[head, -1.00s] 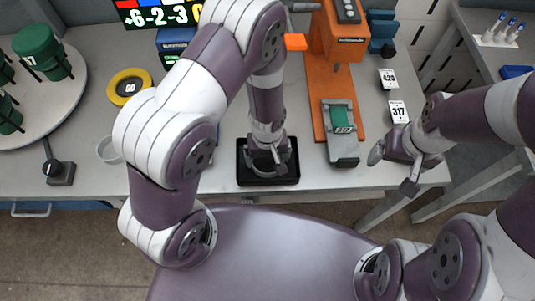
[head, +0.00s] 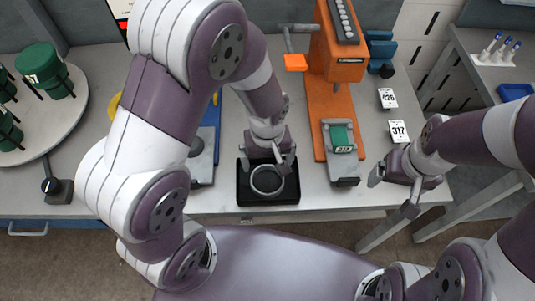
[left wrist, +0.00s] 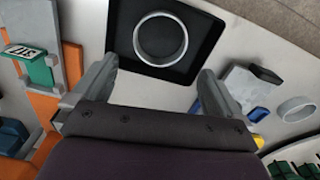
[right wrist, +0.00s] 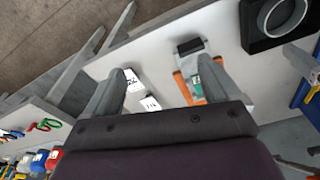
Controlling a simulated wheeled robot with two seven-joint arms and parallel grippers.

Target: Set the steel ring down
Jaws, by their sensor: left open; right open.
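The steel ring (head: 267,194) lies flat inside the black square tray (head: 292,192) near the table's front edge. In the left wrist view the ring (left wrist: 160,64) rests wholly within the tray (left wrist: 118,32), apart from both fingers. My left gripper (head: 270,158) is open and empty, just behind the ring in the head view, its fingers spread wide. The right wrist view also shows the ring (right wrist: 283,31) in the tray at top right.
An orange press (head: 318,110) with a green block (head: 339,136) in its grey fixture stands right of the tray. Number cards (head: 398,131) lie beyond it. A round stand with green drums (head: 45,75) is at far left. Another pale ring (left wrist: 297,109) lies on the table.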

